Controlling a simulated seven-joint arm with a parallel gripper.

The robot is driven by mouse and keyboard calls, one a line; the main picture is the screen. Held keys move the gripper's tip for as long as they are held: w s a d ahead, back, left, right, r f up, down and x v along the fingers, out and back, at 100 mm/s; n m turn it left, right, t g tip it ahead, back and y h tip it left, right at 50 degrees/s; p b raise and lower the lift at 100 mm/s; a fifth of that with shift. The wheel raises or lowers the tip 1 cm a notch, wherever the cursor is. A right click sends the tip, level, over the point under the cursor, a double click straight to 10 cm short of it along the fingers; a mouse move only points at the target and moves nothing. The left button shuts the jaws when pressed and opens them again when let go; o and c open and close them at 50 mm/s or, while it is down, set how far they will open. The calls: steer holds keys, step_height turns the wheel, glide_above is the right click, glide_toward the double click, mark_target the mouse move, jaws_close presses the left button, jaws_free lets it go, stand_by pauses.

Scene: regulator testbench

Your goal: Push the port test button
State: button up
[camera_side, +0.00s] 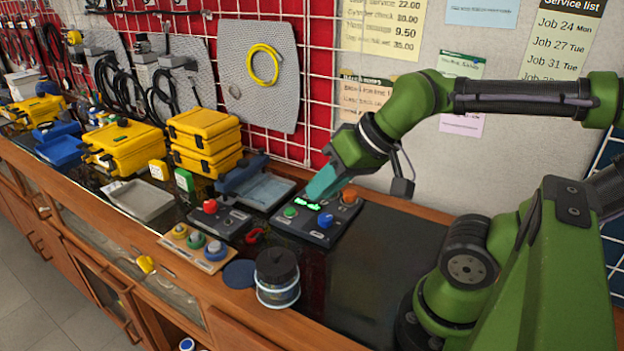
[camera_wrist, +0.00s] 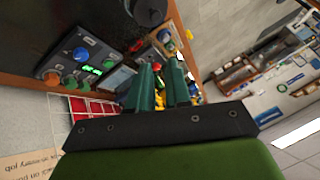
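A dark control box (camera_side: 335,232) stands on the bench with a green button (camera_side: 290,212), a blue button (camera_side: 325,220), an orange button (camera_side: 350,196) and a lit green display (camera_side: 308,204). No readable label shows which is the port test button. In the wrist view the box is at upper left, with its blue button (camera_wrist: 81,54) and orange button (camera_wrist: 52,79) visible. My gripper (camera_side: 312,194) is above the box's back part, near the display; contact cannot be told. In the wrist view its teal fingers (camera_wrist: 160,68) are apart with nothing between them.
A second dark box with a red knob (camera_side: 210,206) stands left of the control box. A wooden board with several coloured buttons (camera_side: 197,249) and a dark round container (camera_side: 278,280) are in front. Yellow cases (camera_side: 204,140) stand farther left. The bench right of the box is clear.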

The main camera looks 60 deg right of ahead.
jaws_close()
stand_by(1.3)
steer(key=m+t, duration=0.2)
steer(key=m, duration=1.9)
glide_above(294, 211)
step_height(294, 211, down, 11)
steer(key=shift+r, duration=0.15)
steer(key=shift+a, duration=0.1)
steer(key=shift+f, duration=4.45)
